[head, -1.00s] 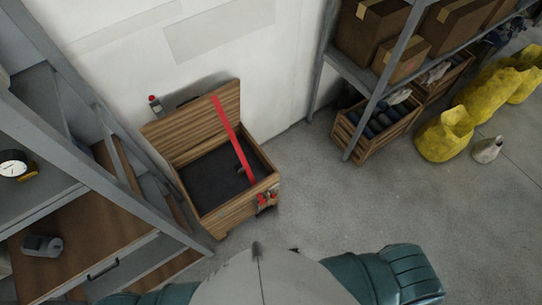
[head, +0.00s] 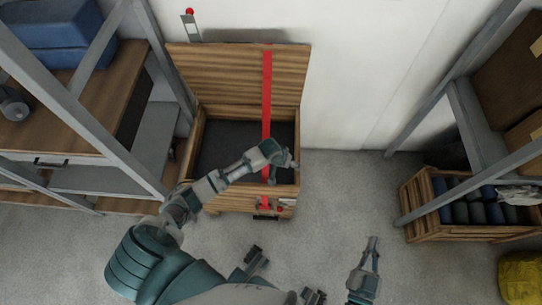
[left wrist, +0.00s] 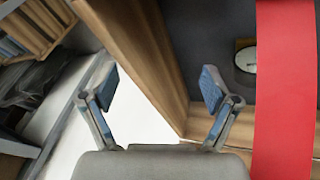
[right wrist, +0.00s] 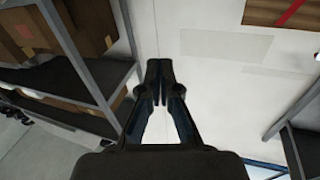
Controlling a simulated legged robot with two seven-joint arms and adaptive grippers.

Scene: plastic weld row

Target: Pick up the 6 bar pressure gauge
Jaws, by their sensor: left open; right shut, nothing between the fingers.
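An open wooden chest (head: 240,198) with a dark inside stands against the wall, a red strap (head: 266,100) running down from its raised lid. In the left wrist view, a round dark object with a white face (left wrist: 248,60) lies inside the chest beside the strap. It looks like a gauge, but I cannot read its dial, and I cannot make it out in the head view. My left gripper (left wrist: 160,86) is open and empty by the chest's wooden edge; in the head view, its arm reaches over the chest's front. My right gripper (head: 372,244) is shut and empty over the floor.
A metal-framed shelf (head: 75,105) with a blue case (head: 50,38) stands left of the chest. At right are another shelf (head: 480,125) and a crate of bottles (head: 470,232). A yellow sack (head: 520,277) lies below it. The floor between is clear.

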